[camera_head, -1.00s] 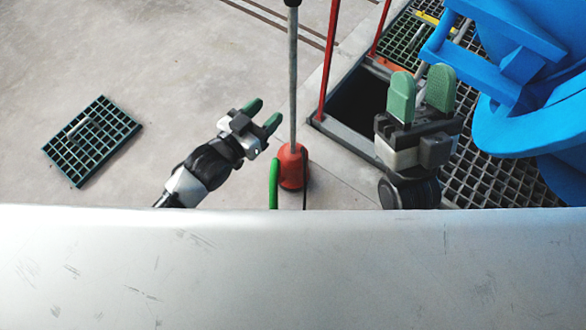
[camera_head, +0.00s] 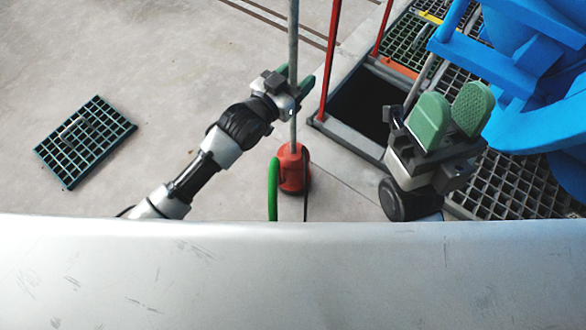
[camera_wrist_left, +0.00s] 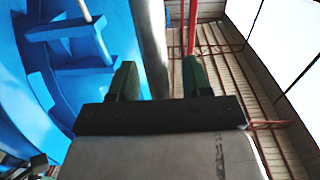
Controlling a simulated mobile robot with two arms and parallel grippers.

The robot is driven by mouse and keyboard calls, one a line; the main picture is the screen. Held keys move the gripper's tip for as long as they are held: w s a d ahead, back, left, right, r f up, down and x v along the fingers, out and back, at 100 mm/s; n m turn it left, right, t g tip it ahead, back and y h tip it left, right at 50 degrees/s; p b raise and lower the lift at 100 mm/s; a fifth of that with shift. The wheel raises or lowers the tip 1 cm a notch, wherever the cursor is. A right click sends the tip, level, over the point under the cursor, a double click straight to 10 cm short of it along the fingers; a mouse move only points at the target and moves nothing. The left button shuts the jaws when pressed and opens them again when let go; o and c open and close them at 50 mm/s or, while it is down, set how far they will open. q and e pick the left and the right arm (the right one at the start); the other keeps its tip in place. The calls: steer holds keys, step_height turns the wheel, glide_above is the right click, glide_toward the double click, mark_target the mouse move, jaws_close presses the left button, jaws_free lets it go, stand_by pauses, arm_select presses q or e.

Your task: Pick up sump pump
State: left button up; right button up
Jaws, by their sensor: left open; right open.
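The sump pump has an orange-red body (camera_head: 291,168) standing upright on the floor, with a tall grey pole (camera_head: 294,40) rising from it and a green hose (camera_head: 272,190) at its side. My left gripper (camera_head: 296,78) is open at the pole, well above the body. In the left wrist view the pole (camera_wrist_left: 152,50) shows between the two fingers of the left gripper (camera_wrist_left: 160,78), nearer the left one. I cannot tell whether a finger touches it. My right gripper (camera_head: 452,112) is open and empty, to the right of the pump.
A square floor opening (camera_head: 362,108) with red posts (camera_head: 330,60) lies right of the pump. Blue machinery (camera_head: 535,90) stands over grating (camera_head: 510,185) at the right. A loose green grate (camera_head: 85,142) lies on the floor at the left. The floor between is clear.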

arm_select(q)
steer(key=shift+w+d, duration=0.2)
jaws_close()
stand_by(1.2)
steer(key=shift+r, duration=0.25)
